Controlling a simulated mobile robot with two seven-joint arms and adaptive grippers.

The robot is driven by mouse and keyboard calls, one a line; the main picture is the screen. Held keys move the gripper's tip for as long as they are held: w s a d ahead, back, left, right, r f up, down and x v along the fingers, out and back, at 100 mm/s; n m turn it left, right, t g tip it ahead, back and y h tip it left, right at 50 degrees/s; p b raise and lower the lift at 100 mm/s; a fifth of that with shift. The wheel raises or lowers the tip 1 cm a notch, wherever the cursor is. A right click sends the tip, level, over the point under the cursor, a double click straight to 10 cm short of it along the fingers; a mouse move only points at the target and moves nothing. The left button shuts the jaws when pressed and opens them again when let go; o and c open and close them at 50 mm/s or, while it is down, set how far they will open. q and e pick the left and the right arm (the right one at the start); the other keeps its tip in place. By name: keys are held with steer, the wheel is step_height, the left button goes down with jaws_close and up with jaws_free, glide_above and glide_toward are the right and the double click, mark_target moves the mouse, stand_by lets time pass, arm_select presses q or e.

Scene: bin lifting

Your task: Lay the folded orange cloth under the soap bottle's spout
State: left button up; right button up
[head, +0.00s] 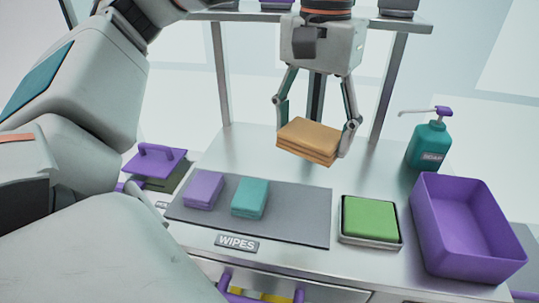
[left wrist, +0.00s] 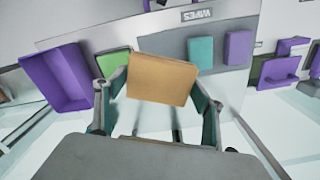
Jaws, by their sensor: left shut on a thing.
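The folded orange cloth (head: 307,140) is held in the air above the back of the steel table. My left gripper (head: 318,125) is shut on it, with a finger at each side. In the left wrist view the cloth (left wrist: 162,79) sits between the two fingers (left wrist: 163,95). My right gripper does not show.
A grey mat (head: 290,215) holds a purple cloth (head: 203,189) and a teal cloth (head: 250,197), behind a WIPES label (head: 237,243). A green cloth (head: 369,216) lies in a small tray (head: 372,243). A purple bin (head: 470,250) stands at right. Shelf posts (head: 389,85) rise behind.

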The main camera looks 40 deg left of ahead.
arm_select(q)
steer(key=shift+w+f, duration=0.1)
steer(key=b, duration=0.4)
glide_above(301, 221)
step_height(301, 221, down, 14)
steer(key=shift+f, duration=0.6)
step_height(301, 221, down, 4)
steer(key=shift+f, duration=0.2)
steer(key=o, duration=1)
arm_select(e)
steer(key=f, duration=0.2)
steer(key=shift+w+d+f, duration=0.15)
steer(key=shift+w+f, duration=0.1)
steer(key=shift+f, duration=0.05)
